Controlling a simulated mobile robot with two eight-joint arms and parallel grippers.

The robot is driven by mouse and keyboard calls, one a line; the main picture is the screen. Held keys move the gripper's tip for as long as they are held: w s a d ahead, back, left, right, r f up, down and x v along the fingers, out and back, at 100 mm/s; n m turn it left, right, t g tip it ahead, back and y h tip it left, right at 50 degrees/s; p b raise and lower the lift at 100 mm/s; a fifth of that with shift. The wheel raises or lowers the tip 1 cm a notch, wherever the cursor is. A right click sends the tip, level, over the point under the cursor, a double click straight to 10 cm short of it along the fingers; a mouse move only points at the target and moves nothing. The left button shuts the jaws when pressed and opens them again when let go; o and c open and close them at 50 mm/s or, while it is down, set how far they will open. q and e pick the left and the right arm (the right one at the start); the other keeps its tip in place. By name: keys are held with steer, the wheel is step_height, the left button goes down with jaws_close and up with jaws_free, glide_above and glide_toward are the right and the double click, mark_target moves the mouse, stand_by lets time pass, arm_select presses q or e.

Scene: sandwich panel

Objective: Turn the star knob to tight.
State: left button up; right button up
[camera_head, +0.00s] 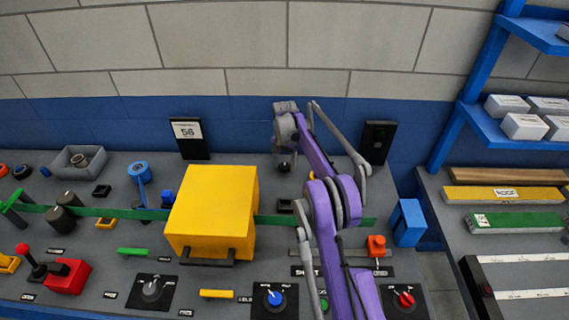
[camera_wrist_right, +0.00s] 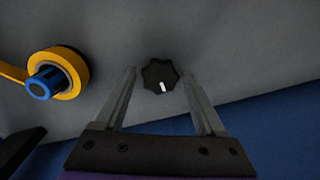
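The star knob (camera_wrist_right: 160,72) is black and lobed, with a short white mark that points toward the bottom of the right wrist view. In the head view a small dark knob (camera_head: 284,167), probably the same one, sits on the grey panel near the back wall. My right gripper (camera_wrist_right: 158,76) is open, its two fingers on either side of the knob with gaps showing. I cannot tell its height over the panel. In the head view the right gripper (camera_head: 284,146) is small, above the knob. No tight label is readable. My left gripper is not in view.
A yellow ring with a blue core (camera_wrist_right: 58,76) lies beside the knob in the wrist view. A large yellow box (camera_head: 210,210) stands left of my right arm. A black upright panel (camera_head: 378,141) stands right of it. The blue wall (camera_head: 240,120) is close behind.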

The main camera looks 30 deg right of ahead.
mark_target(284, 166)
steer(key=shift+o, duration=1.1)
steer(key=shift+r, duration=0.15)
step_height(284, 166, up, 11)
steer(key=shift+f+p, duration=0.2)
steer(key=shift+p, duration=0.25)
